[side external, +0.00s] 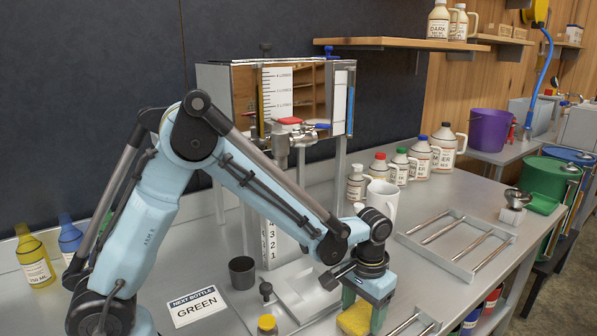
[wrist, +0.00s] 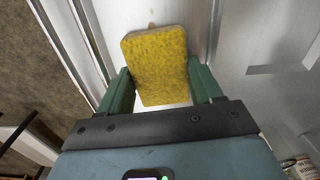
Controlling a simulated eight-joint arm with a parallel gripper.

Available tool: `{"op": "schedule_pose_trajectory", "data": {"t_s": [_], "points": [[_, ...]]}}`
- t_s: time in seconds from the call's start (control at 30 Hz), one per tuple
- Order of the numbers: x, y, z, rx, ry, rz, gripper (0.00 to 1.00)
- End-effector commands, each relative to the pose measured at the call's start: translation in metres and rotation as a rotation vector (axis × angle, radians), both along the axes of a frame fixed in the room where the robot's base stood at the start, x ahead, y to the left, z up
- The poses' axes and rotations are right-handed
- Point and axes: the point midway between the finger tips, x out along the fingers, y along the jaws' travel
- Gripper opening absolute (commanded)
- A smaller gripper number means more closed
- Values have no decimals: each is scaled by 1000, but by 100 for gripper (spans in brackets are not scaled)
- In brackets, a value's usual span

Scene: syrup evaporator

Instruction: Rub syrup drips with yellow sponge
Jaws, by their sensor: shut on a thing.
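The yellow sponge (side external: 354,318) is held between the green fingers of my gripper (side external: 365,307), low over the front part of the metal bench. In the wrist view the sponge (wrist: 158,52) is upright between both fingers of my gripper (wrist: 160,75), which press its sides. I cannot tell whether the sponge touches the surface below. No syrup drips can be made out in either view; the area under the sponge is hidden.
A tray with metal rods (side external: 455,246) lies to the right. A sign reading GREEN (side external: 197,306), a dark cup (side external: 242,272) and a yellow-capped jar (side external: 267,325) are to the left. The evaporator (side external: 290,100) stands behind.

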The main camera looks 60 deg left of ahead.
Motion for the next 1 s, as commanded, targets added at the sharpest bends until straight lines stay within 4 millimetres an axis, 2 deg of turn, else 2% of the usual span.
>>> {"op": "schedule_pose_trajectory", "data": {"t_s": [0.73,1.0], "points": [[-68,0,0,0,1,-1,32],[-39,0,1,0,0,2,32]]}}
